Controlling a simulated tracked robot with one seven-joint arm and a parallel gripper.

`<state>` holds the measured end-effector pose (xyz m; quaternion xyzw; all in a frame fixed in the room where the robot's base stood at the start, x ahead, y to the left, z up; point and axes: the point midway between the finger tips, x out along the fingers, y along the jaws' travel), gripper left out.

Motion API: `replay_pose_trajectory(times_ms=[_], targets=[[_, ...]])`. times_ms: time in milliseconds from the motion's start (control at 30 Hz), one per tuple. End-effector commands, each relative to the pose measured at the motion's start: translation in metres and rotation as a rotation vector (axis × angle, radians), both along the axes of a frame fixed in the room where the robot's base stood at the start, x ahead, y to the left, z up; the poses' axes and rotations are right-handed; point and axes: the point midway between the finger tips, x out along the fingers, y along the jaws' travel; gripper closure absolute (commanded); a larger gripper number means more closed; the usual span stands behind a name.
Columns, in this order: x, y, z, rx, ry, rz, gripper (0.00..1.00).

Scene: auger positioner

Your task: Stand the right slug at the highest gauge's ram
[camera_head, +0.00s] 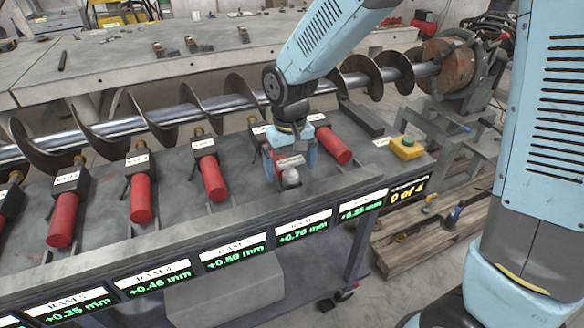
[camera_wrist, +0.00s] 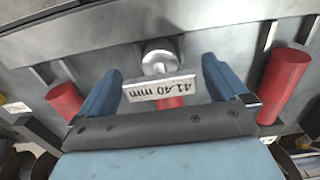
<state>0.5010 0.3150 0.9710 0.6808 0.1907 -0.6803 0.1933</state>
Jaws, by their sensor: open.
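A grey metal slug (camera_head: 291,177) stands on the bench in front of a ram mostly hidden behind my gripper. In the wrist view the slug (camera_wrist: 157,57) has a round top and a tag (camera_wrist: 160,88) reading 41.40 mm. My gripper (camera_head: 290,163) is open, with its blue fingers (camera_wrist: 165,82) apart on both sides of the tag. The slug's round top lies just past the fingertips. The highest legible gauge is +0.70 mm (camera_head: 303,233), on the bench edge below this spot. A bit of that ram's red body (camera_wrist: 170,102) shows behind the tag.
Red rams stand on both sides, one at left (camera_head: 210,178) and one at right (camera_head: 333,145). A long auger (camera_head: 160,120) runs behind them. A counter (camera_head: 408,190) reads 0 of 4.

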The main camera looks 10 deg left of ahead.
Motion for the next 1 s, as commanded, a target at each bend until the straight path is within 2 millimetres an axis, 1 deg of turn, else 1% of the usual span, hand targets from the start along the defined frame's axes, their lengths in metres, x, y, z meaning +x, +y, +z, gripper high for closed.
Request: replay_pose_trajectory(times_ms=[400,500,700,1000], targets=[[0.002,0.001,0.080,0.003,-0.004,-0.001,0.00],[0.002,0.001,0.097,0.002,-0.002,-0.001,0.00],[0.002,0.001,0.118,0.001,0.000,0.000,0.00],[0.002,0.001,0.135,0.001,0.001,0.001,0.00]])
